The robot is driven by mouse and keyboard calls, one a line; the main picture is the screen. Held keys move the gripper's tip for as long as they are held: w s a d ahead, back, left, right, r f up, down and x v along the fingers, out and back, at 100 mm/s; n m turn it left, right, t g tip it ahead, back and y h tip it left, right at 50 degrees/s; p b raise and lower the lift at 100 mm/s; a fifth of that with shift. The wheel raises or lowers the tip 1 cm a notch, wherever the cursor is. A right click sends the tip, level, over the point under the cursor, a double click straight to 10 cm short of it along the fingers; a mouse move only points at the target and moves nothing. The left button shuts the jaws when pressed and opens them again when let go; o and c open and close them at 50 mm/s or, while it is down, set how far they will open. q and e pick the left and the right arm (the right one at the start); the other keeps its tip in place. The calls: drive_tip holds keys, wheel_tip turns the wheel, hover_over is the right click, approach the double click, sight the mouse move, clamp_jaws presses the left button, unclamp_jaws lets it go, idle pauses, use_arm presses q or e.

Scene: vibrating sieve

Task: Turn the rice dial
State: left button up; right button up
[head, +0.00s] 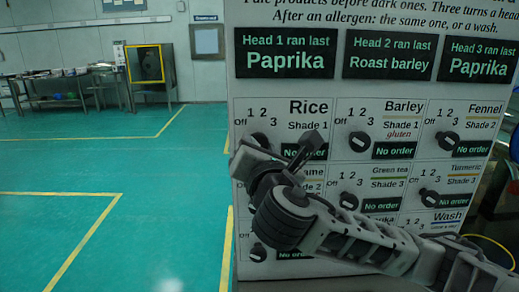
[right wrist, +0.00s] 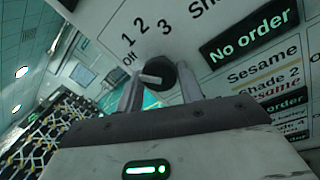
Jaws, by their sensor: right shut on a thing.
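The rice dial (head: 260,139) is a black knob at the upper left of the white panel, under the label "Rice, Shade 1". In the right wrist view the rice dial (right wrist: 181,84) sits between my two fingertips, with a pale bar sticking out toward the left, on the side of the "Off" mark. My right gripper (right wrist: 160,88) is shut on it. In the head view my right gripper (head: 252,150) reaches up to the dial and partly covers it. The rice "No order" display (right wrist: 249,34) is lit green. My left gripper is not in view.
Other dials sit close by: barley (head: 359,141) to the right, fennel (head: 447,140) farther right, green tea (head: 348,200) lower right. Head displays (head: 286,53) run above them. My right arm crosses the lower panel. Open green floor (head: 120,180) lies left.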

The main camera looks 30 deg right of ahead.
use_arm(q)
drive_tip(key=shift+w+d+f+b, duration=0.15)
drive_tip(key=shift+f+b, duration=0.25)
drive_tip(key=shift+b, duration=0.55)
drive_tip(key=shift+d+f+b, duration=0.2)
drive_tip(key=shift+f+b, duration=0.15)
drive_tip(key=shift+b, duration=0.55)
use_arm(e)
drive_tip(key=shift+w+a+m+g+h, duration=0.1)
drive_tip(key=shift+m+h, duration=0.45)
drive_tip(key=shift+m, duration=3.15)
drive_tip(key=shift+s+m+g+h, duration=0.1)
drive_tip(key=shift+m+h, duration=0.5)
drive_tip(key=shift+m, duration=3.1)
drive_tip(key=shift+w+a+m+g+h, duration=0.1)
drive_tip(key=shift+m+h, duration=0.45)
drive_tip(key=shift+m, duration=3.15)
drive_tip(key=shift+r, duration=0.1)
drive_tip(key=o, duration=1)
